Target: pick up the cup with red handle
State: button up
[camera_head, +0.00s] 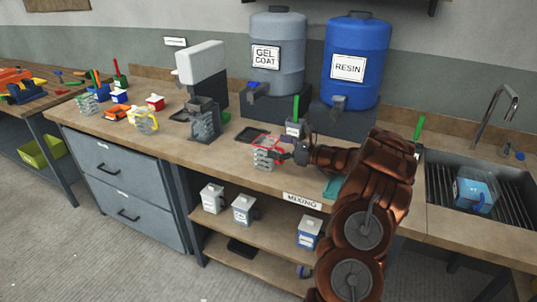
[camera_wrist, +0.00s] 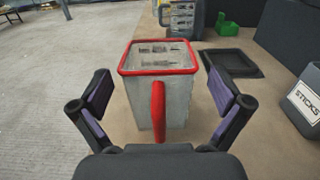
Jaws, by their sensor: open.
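The cup with the red handle (camera_wrist: 180,95) stands upright on the bench, a clear square cup with a red rim and grey markings. In the wrist view its red handle (camera_wrist: 158,108) faces me. In the head view the cup (camera_head: 264,158) is at the bench's front edge, just left of my gripper. My gripper (camera_wrist: 160,98) is open, with one purple-padded finger on each side of the cup and handle. I see gaps between the fingers and the cup. In the head view my gripper (camera_head: 290,157) is partly hidden by its own links.
A black tray (camera_wrist: 232,63) lies behind the cup. A grey sticks holder (camera_wrist: 302,100) stands to the right. A cup with a yellow handle (camera_head: 145,121) stands further left. Gel coat (camera_head: 277,60) and resin (camera_head: 355,65) drums stand behind. The bench edge is close on the left in the wrist view.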

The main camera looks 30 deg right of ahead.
jog(key=shift+p+x, duration=0.35)
jog(key=shift+x, duration=1.25)
jog(key=c, duration=1.1)
